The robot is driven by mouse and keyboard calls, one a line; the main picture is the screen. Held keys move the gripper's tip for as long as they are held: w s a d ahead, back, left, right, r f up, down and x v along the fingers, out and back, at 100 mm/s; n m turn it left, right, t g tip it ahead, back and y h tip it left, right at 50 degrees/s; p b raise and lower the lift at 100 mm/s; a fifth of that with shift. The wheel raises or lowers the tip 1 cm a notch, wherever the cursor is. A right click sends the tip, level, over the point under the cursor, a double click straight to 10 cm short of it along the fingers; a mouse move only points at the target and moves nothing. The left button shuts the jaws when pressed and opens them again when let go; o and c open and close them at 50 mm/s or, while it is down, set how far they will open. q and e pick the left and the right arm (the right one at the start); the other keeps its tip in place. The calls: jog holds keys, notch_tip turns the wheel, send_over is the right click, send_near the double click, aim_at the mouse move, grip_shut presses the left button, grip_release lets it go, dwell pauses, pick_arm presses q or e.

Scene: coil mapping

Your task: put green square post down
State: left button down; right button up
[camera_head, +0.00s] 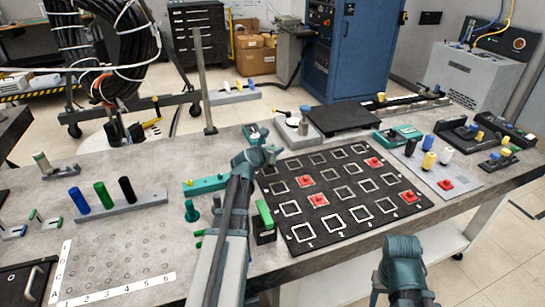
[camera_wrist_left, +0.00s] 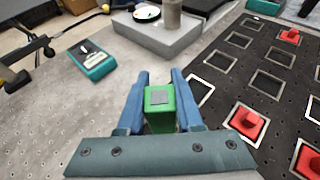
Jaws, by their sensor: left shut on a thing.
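The green square post (camera_wrist_left: 160,105), with a grey square on its top, is between the blue fingers of my left gripper (camera_wrist_left: 160,92) in the left wrist view. My left gripper is shut on it. In the head view my left gripper (camera_head: 262,153) is above the table at the left edge of the black mat (camera_head: 335,222), and the held post cannot be made out there. The mat, with white square outlines and several red pieces, also shows at the right of the left wrist view (camera_wrist_left: 225,85).
A grey block (camera_wrist_left: 160,38) stands ahead of the gripper, with a teal device (camera_wrist_left: 92,62) to its left. A green block in a black holder (camera_head: 265,236) stands beside my left arm. A rack (camera_head: 115,207) holds blue, green and black cylinders.

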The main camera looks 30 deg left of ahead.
pick_arm(q)
jog(key=shift+w+a, duration=0.15)
jog(key=shift+a, duration=0.15)
jog(key=shift+w+a+f, duration=0.1)
jog(key=shift+w+a, duration=0.15)
jog(key=shift+a, duration=0.3)
jog(key=f+b, duration=0.1)
jog(key=b, duration=0.1)
jog(key=f+b, duration=0.1)
jog(key=f, duration=0.1)
jog(key=shift+s+d+f+b, duration=0.15)
jog(key=shift+d+f+b, duration=0.1)
jog(key=shift+b, duration=0.1)
jog(key=shift+f, duration=0.15)
jog(key=c, duration=0.6)
grip_release()
